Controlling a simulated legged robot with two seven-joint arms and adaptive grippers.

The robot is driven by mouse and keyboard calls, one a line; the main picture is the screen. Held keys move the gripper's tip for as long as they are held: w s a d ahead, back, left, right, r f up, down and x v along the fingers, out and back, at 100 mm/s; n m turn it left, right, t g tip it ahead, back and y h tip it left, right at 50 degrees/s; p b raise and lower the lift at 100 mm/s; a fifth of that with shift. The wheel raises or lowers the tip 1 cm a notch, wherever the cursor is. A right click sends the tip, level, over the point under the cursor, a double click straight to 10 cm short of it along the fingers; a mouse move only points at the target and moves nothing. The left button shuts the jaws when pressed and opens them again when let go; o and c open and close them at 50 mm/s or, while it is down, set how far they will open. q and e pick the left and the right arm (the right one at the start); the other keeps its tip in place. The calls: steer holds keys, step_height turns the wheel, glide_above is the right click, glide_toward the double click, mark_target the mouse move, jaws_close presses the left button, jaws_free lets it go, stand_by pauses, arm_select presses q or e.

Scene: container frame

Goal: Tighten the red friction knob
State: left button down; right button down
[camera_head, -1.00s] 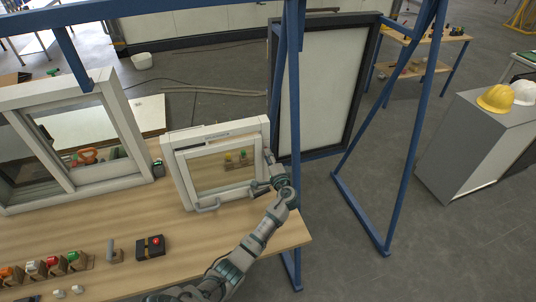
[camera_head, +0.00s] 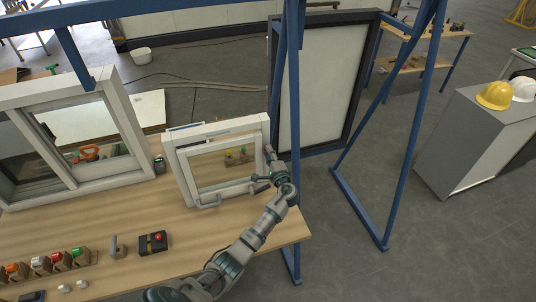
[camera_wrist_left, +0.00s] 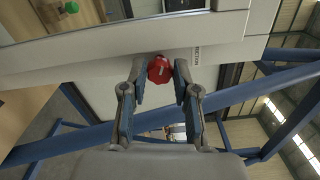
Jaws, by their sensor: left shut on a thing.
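The red friction knob (camera_wrist_left: 160,69) shows in the left wrist view, a faceted red knob against the pale window frame (camera_wrist_left: 120,55). A small printed label sits to its right. My left gripper (camera_wrist_left: 160,76) has a finger on each side of the knob and is shut on it. In the head view, my left gripper (camera_head: 270,168) is at the right side of the small white window (camera_head: 183,183) on the bench. The knob is hidden there by the gripper and frame. My right gripper is not in view.
A larger white window (camera_head: 125,120) stands left on the wooden bench (camera_head: 190,235). A black box with a red button (camera_head: 153,243) and several coloured switches (camera_head: 55,259) lie in front. A blue post (camera_head: 293,210) stands close to the right of my gripper.

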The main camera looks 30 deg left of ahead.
arm_select(q)
steer(key=c, duration=0.9)
jaws_free()
steer(key=shift+d+f, duration=0.3)
steer(key=shift+f, duration=0.2)
steer(key=shift+o, duration=0.2)
steer(key=v, duration=1.2)
steer(key=shift+d+r, duration=0.15)
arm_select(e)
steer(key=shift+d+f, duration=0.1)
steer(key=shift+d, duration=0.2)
arm_select(q)
steer(key=shift+w, duration=0.1)
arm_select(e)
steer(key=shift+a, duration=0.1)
